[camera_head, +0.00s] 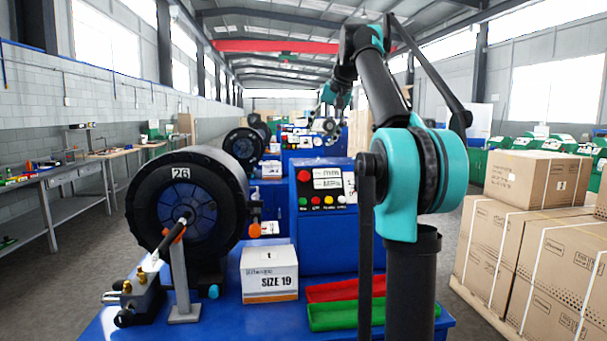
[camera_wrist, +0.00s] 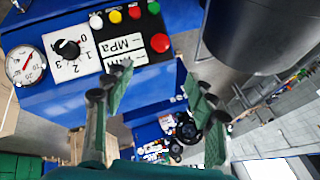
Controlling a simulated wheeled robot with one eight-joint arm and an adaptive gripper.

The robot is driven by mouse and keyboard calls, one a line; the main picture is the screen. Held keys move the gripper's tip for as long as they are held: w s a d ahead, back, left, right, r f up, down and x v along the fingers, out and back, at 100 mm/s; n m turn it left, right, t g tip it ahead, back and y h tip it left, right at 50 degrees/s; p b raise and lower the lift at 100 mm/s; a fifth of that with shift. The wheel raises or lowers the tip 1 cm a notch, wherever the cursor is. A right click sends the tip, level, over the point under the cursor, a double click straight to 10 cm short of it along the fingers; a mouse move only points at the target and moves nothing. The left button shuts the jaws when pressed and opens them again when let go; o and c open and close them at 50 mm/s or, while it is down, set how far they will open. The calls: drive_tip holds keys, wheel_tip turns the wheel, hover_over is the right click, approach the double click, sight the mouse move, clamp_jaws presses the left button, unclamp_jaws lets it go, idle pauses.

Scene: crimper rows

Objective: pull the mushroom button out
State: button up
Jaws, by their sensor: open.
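The red mushroom button (camera_head: 303,176) sits at the upper left of the black panel on the blue control box in the head view. In the wrist view the button (camera_wrist: 160,43) shows as a round red head at the panel's edge, just beyond my fingertips. My gripper (camera_wrist: 158,78) is open and empty, its two green-padded fingers wide apart. The button lies roughly in line with the gap, apart from both fingers. In the head view my gripper (camera_head: 331,125) is small and hard to make out, above the box. I cannot tell whether the button is in or out.
The panel carries small coloured buttons (camera_head: 328,200), a dial (camera_wrist: 68,47) and a gauge (camera_wrist: 26,65). A large black crimper (camera_head: 187,205) marked 26 stands left. A white box (camera_head: 269,272) and red and green trays (camera_head: 346,313) are on the blue bench. Cartons (camera_head: 541,178) stand right.

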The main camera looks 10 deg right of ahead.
sight(305, 175)
drive_tip(key=x, duration=1.7)
drive_tip(key=shift+f, duration=0.1)
drive_tip(key=shift+c, duration=0.2)
clamp_jaws()
